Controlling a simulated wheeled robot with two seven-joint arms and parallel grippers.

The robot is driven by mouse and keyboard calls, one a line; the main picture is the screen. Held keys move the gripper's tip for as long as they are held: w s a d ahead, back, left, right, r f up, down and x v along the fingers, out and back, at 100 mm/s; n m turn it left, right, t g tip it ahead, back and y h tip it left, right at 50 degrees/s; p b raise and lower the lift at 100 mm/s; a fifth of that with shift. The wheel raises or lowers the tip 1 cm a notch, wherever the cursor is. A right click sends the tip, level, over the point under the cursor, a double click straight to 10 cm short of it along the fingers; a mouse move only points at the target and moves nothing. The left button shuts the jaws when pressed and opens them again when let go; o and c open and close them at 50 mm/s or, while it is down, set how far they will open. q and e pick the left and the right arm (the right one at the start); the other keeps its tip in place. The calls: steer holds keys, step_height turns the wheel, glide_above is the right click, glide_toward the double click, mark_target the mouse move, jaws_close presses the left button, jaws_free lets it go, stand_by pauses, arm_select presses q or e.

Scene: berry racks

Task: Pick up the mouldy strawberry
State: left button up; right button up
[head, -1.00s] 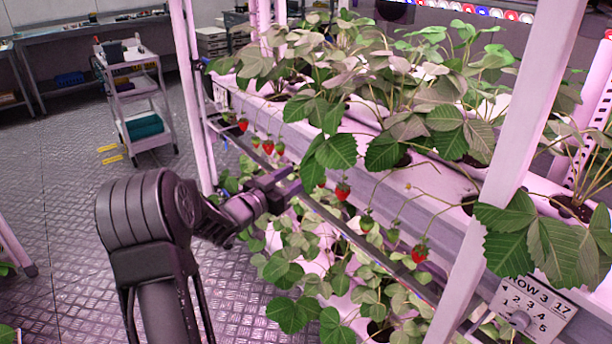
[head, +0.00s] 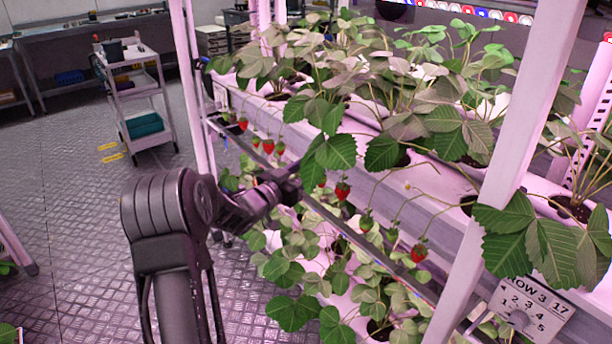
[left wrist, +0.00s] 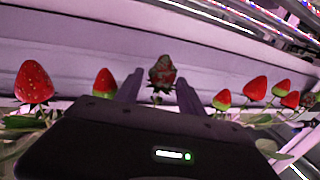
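The mouldy strawberry (left wrist: 162,73) shows in the left wrist view, dull red with grey-green patches. It hangs between the tips of my left gripper (left wrist: 160,88), or just beyond them; the depth is hard to tell. The two fingers are apart, with a gap on either side of the berry. In the head view my left gripper (head: 290,186) reaches in beside the rack, partly behind leaves, and I cannot make out the mouldy berry there. My right gripper is in neither view.
Red strawberries hang close by on both sides, one large at the left (left wrist: 34,82) and a half-green one (left wrist: 104,83) near the left finger. A ripe berry (head: 342,190) hangs right of the gripper. A trolley (head: 140,100) is farther back.

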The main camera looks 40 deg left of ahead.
arm_select(q)
steer(key=c, duration=0.7)
steer(key=shift+r, duration=0.15)
steer(key=shift+r, duration=0.15)
steer(key=s+b, duration=0.1)
steer(key=s, duration=1.7)
steer(key=shift+a, duration=0.45)
steer(key=s, duration=0.2)
steer(key=s+a, duration=0.1)
steer(key=s, duration=0.1)
steer(key=shift+s+a, duration=0.2)
steer(key=shift+s, duration=0.2)
